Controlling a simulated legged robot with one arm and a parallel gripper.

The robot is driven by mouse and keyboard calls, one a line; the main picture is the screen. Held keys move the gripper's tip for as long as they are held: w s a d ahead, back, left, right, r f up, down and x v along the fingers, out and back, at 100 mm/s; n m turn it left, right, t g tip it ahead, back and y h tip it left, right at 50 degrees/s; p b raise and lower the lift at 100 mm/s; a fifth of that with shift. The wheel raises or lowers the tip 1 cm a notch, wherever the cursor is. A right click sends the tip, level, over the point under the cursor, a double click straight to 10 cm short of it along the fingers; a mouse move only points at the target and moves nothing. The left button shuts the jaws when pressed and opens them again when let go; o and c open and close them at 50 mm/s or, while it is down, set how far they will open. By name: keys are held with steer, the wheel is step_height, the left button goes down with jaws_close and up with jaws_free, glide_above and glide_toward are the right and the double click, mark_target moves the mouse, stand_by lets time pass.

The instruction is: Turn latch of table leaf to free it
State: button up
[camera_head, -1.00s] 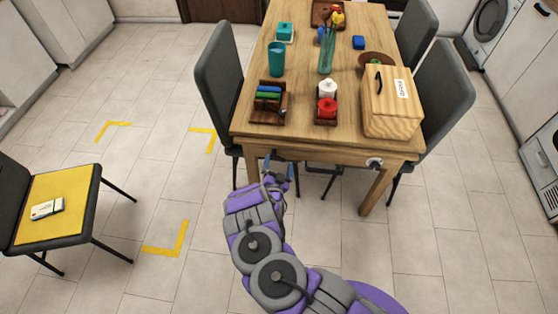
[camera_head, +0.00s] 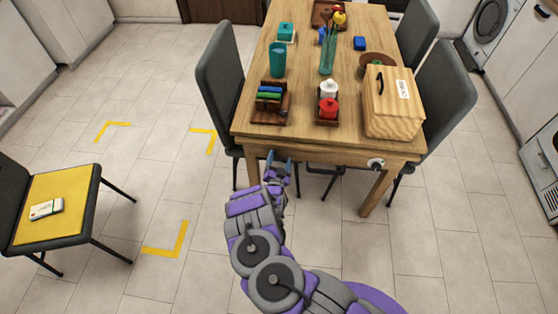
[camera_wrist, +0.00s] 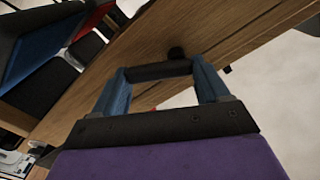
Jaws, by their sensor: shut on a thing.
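The wooden table (camera_head: 315,145) has its front apron facing me. In the wrist view, a black latch bar (camera_wrist: 158,71) lies between my two blue fingers, with a dark round knob (camera_wrist: 176,53) just beyond it. The bar lies at an angle to the diagonal wooden table edge (camera_wrist: 130,60). My gripper (camera_head: 278,156) is shut on the latch, at the left part of the table front; its fingertips also show in the wrist view (camera_wrist: 160,76). In the head view my fingers hide most of the latch.
A round silver fitting (camera_head: 376,164) sits on the apron at the right. A wooden bread box (camera_head: 393,110), a condiment holder (camera_head: 328,120) and a dark wooden caddy (camera_head: 270,116) stand near the front edge. Grey chairs (camera_head: 222,75) flank the table.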

steer(key=c, duration=0.4)
steer(key=shift+d+r+n, duration=0.1)
steer(key=shift+r+n, duration=0.15)
steer(key=shift+n, duration=0.55)
steer(key=shift+r+n+p, duration=0.2)
steer(key=shift+n+p, duration=0.25)
steer(key=shift+n, duration=0.55)
steer(key=shift+r+n+p, duration=0.2)
steer(key=shift+n+p, duration=0.25)
steer(key=shift+n, duration=0.55)
steer(key=shift+a, duration=0.2)
steer(key=o, duration=1.1)
steer(key=shift+c, duration=0.2)
